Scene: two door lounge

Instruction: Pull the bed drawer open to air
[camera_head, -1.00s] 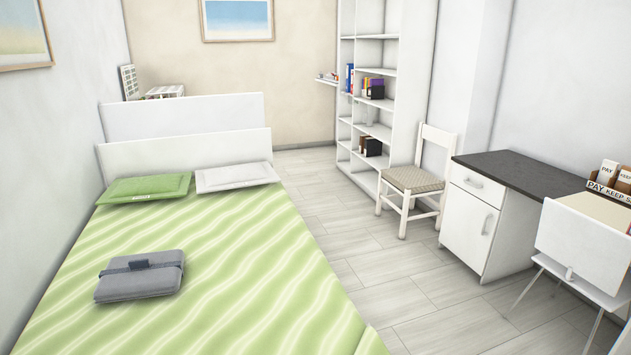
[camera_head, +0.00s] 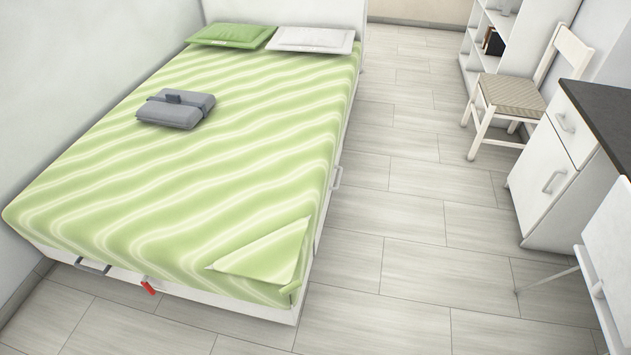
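The bed (camera_head: 200,150) fills the left and middle of the head view, with a green wavy-striped cover and a white frame. A grey bar handle (camera_head: 92,268) shows low on its foot end, at the left, partly under the cover's edge. A small red tag (camera_head: 149,288) hangs from the foot end to the right of that handle. Another handle (camera_head: 338,177) sticks out from the bed's right side. Drawer fronts are mostly hidden below the cover, and I see no drawer standing out. Neither of my grippers is in view.
A grey folded bundle (camera_head: 176,109), a green pillow (camera_head: 232,35) and a white pillow (camera_head: 311,40) lie on the bed. Free floor (camera_head: 410,215) runs along its right side and foot. A chair (camera_head: 510,95) and a white desk cabinet (camera_head: 548,180) stand at right.

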